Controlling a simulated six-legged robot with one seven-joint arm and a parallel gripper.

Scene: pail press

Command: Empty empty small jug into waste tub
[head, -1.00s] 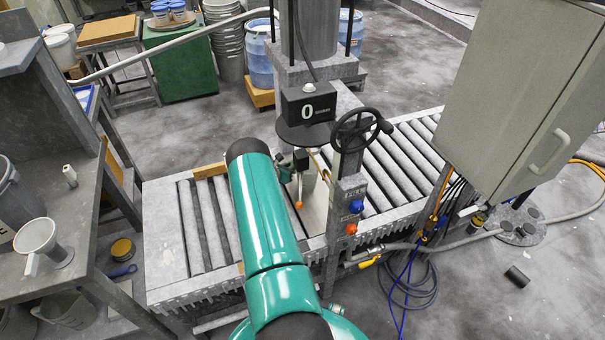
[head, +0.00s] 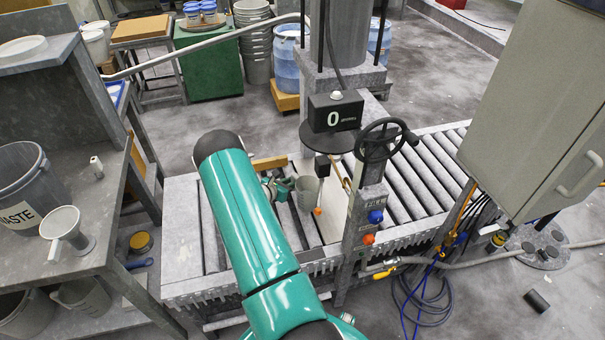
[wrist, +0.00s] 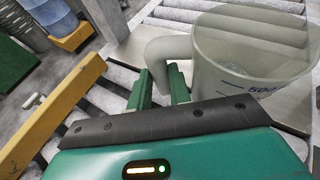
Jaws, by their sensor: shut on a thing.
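The small jug (head: 307,192) is grey, translucent and upright in the head view, over the roller conveyor beside the press. In the wrist view the jug (wrist: 245,70) shows a 500 mark and appears empty apart from small pale marks inside. My gripper (head: 281,187) is at its left side; in the wrist view the green fingers (wrist: 160,86) are shut on its handle. I cannot tell whether its base is clear of the surface below. The waste tub (head: 30,180), a grey bucket labelled WASTE, stands on the bench at the far left, cut by the frame edge.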

